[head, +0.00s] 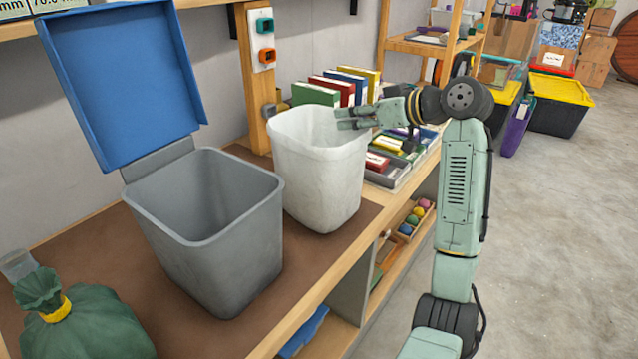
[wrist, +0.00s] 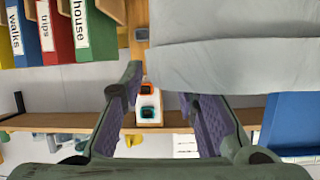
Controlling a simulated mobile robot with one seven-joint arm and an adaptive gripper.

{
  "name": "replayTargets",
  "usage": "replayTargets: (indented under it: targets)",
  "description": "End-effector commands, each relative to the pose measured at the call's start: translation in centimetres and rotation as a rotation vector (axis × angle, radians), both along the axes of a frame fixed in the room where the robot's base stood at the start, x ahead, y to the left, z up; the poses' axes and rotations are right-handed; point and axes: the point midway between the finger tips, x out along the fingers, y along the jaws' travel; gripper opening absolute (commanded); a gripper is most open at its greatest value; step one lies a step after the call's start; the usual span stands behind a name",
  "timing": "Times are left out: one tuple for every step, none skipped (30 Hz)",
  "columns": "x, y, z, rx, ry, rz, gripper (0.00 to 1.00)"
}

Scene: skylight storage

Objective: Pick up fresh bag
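A white, slightly crumpled, open-topped bag (head: 318,175) stands upright on the brown bench mat, shaped like a bin; I take it to be the fresh bag. My gripper (head: 342,118) is at its right rim, reaching in from the right. In the wrist view the gripper (wrist: 163,85) is open, its fingers wide apart. The pale bag wall (wrist: 235,55) fills the upper right there and hides the tip of the right finger. I cannot tell whether the finger touches the bag. A grey bin (head: 210,235) with its blue lid (head: 122,80) raised stands left of the bag.
A tied green bag (head: 85,325) sits at the bench's near left. Several coloured binders (head: 345,85) and a tray of boxes (head: 400,160) stand behind and right of the white bag. A wooden post (head: 251,100) carries a small switch panel (head: 262,40).

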Motion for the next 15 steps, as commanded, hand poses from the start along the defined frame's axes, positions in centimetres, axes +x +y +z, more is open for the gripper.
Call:
replayTargets:
  targets:
    - [0.5,0.5,-0.1,0.0,0.003,0.001,0.28]
    - [0.7,0.8,-0.3,0.001,0.002,0.0,0.28]
    - [1.0,1.1,-0.5,0.001,0.002,0.0,0.28]
    - [1.1,1.3,-0.6,0.0,0.001,0.0,0.28]
    - [1.3,1.5,-0.7,0.001,0.001,0.0,0.28]
    - [1.4,1.6,-0.8,0.0,0.0,-0.001,0.28]
    - [1.4,1.7,-0.9,0.0,0.0,-0.001,0.28]
    - [1.5,1.7,-0.9,0.0,0.0,-0.001,0.28]
    - [1.5,1.8,-0.9,0.0,0.0,-0.001,0.28]
    - [1.5,1.7,-1.0,0.0,0.0,-0.001,0.28]
    - [1.5,1.7,-1.0,0.0,0.0,-0.001,0.28]
    - [1.5,1.7,-1.0,0.0,0.0,-0.001,0.28]
    - [1.5,1.7,-1.0,0.0,0.0,-0.001,0.28]
    - [1.5,1.7,-1.0,0.0,0.0,-0.001,0.27]
    - [1.4,1.7,-1.0,0.0,0.0,-0.001,0.24]
